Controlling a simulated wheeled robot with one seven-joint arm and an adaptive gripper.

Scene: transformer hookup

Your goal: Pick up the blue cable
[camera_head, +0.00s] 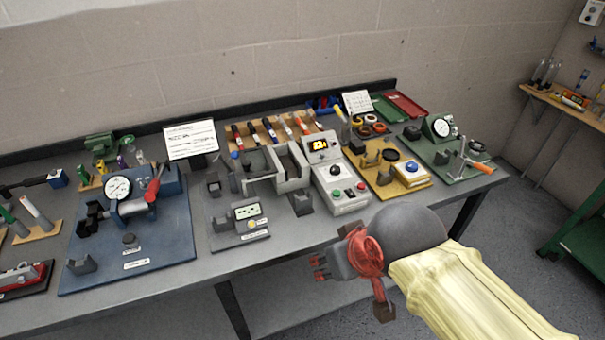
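I cannot clearly make out a blue cable. Small blue items lie in a blue tray (311,104) at the back of the bench, too small to identify. Several thin pieces with coloured ends, some of them blue, lie on a wooden rack (262,131) at the back middle. My gripper (345,268), with red and dark parts, hangs in front of the bench's front edge at the lower right, apart from these things. Nothing is seen held in it, but its fingers are seen at an angle that hides whether they are open.
The bench (225,258) carries a blue board (170,250) with a gauge, a grey control box (343,190) with a yellow display, a yellow board (405,187), and a green board (462,172). Its front strip is mostly bare. A green cart (585,240) stands at right.

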